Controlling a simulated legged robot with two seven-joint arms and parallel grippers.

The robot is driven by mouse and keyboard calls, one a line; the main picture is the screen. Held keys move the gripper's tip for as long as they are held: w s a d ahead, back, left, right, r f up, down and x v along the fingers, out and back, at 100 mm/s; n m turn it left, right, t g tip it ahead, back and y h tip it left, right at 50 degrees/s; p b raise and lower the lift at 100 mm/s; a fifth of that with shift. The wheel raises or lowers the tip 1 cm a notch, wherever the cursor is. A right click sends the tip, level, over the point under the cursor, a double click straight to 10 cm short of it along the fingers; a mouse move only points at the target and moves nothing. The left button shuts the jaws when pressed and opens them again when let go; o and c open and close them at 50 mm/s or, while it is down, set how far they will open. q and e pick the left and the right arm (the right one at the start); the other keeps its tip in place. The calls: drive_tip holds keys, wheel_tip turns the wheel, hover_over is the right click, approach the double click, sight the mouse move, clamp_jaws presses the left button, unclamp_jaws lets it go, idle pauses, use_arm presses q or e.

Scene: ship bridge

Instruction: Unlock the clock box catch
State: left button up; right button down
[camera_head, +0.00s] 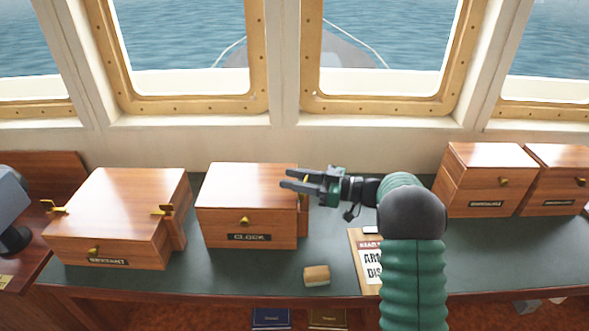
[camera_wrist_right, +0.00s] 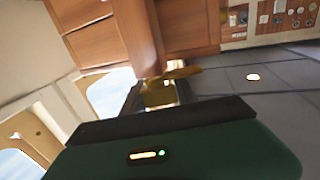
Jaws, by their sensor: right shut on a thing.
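The clock box (camera_head: 245,205) is a closed reddish wooden box labelled CLOCK, standing on the dark green desk top. A small brass piece (camera_head: 244,221) sits on its front. The brass catch (camera_head: 305,185) is on its right side, partly hidden by my gripper; the catch also shows blurred in the right wrist view (camera_wrist_right: 160,92). My right gripper (camera_head: 288,179) reaches in from the right at the box's upper right edge, and its jaws are shut on the catch. Whether the catch has turned is hard to tell. My left gripper is not in view.
A sextant box (camera_head: 120,205) with brass catches stands to the left. Two more wooden boxes (camera_head: 484,170) (camera_head: 560,170) stand at the right. A small wooden block (camera_head: 316,275) and a printed sign (camera_head: 368,265) lie near the front edge of the desk (camera_head: 220,272). Windows are behind.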

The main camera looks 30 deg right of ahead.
drive_tip(key=shift+s+a+r+n+g+y+p, duration=0.15)
drive_tip(key=shift+n+g+y+p, duration=0.3)
drive_tip(key=shift+n+g+y, duration=0.4)
drive_tip(key=shift+s+r+n+g+y+p, duration=0.1)
drive_tip(key=shift+n+g+y+p, duration=0.45)
drive_tip(key=shift+g, duration=0.4)
drive_tip(key=c, duration=1.4)
unclamp_jaws()
drive_tip(key=o, duration=0.4)
drive_tip(key=shift+o, duration=0.2)
drive_tip(key=shift+f, duration=0.15)
